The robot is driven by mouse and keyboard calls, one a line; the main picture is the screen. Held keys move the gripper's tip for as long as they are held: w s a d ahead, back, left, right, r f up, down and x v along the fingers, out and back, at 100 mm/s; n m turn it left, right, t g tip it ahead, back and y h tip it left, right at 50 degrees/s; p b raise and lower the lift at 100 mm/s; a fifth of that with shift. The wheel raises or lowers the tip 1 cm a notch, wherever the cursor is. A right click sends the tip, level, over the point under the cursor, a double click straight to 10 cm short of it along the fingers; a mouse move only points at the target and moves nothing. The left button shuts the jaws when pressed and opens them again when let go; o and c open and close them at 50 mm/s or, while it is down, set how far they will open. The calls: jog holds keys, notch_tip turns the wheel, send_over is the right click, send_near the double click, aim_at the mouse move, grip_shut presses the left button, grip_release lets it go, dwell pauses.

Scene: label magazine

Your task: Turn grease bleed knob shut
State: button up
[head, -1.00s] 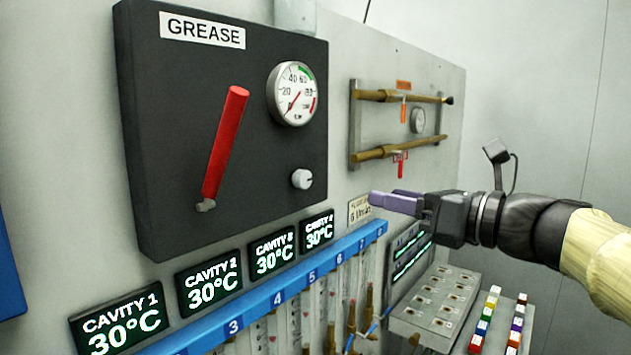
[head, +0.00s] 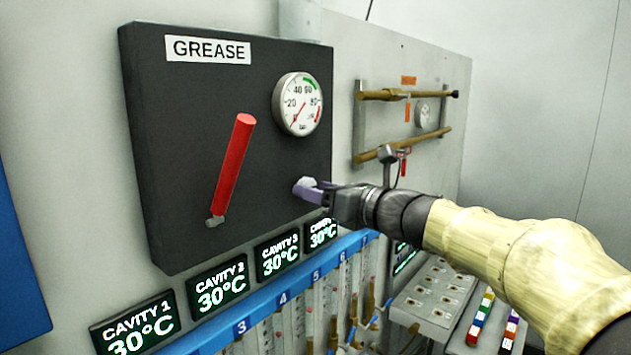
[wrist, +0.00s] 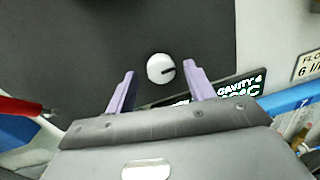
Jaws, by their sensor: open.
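The grease bleed knob is a small white round knob (wrist: 161,69) with a dark pointer line, low on the right of the dark grease panel (head: 180,110). In the head view the knob (head: 306,183) is partly hidden by my fingers. My gripper (head: 308,190) is at the knob, reaching in from the right. In the wrist view my open gripper (wrist: 157,82) has one purple finger on each side of the knob, with a gap to both. The knob's pointer line runs toward the right finger. I cannot tell how deep the fingertips reach around it.
A red lever (head: 233,165) and a round gauge (head: 298,103) are on the same panel. Cavity displays (head: 222,285) and a blue numbered rail (head: 262,315) run below. Brass pipes (head: 405,145) are behind my wrist on the right.

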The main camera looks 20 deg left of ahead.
jog(key=shift+w+a, duration=0.25)
jog(key=shift+a, duration=0.05)
jog(key=c, duration=1)
